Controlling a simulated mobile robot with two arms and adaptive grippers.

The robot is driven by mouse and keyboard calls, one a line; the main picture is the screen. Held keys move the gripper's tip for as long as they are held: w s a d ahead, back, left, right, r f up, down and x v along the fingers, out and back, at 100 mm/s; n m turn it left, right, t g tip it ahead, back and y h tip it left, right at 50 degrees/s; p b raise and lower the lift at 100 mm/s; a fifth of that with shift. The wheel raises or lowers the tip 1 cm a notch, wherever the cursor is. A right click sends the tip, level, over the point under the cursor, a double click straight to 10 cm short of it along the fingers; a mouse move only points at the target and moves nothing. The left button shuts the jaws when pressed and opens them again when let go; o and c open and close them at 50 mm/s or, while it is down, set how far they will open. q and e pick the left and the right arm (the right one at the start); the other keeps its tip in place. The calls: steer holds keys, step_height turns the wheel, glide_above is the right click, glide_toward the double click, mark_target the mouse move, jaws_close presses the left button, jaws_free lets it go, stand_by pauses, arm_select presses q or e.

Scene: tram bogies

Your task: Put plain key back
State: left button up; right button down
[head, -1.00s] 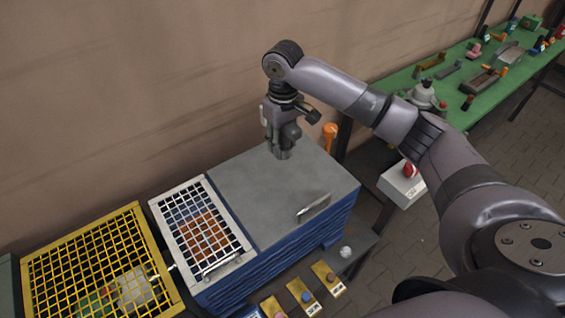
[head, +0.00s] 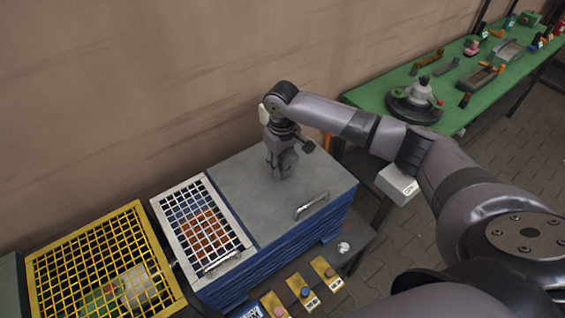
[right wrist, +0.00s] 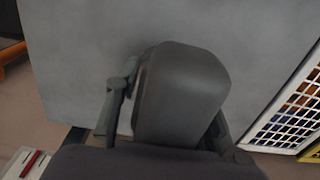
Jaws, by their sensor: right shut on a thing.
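My right gripper (head: 282,172) points down over the bare grey top (head: 240,190) of the blue cabinet (head: 290,250), towards its back edge. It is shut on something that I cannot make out. In the right wrist view, a dark grey rounded body (right wrist: 182,95) and a slim finger (right wrist: 118,100) stand before the grey top and hide what is held. I cannot identify the plain key in either view. Yellow plates with coloured round pieces and labels, one with a blue piece (head: 304,292), lie in front of the cabinet. My left gripper is not in view.
A white mesh cover (head: 203,230) and a yellow mesh cover (head: 100,270) lie left of the grey top. A metal handle (head: 312,205) stands up from its front right.

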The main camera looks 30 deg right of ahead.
steer(key=c, duration=1.1)
jaws_free()
steer(key=shift+f, duration=0.1)
steer(key=shift+o, duration=0.2)
step_height(320, 180, up, 11)
steer(key=b, duration=0.2)
steer(key=shift+b, duration=0.4)
steer(key=shift+r, duration=0.7)
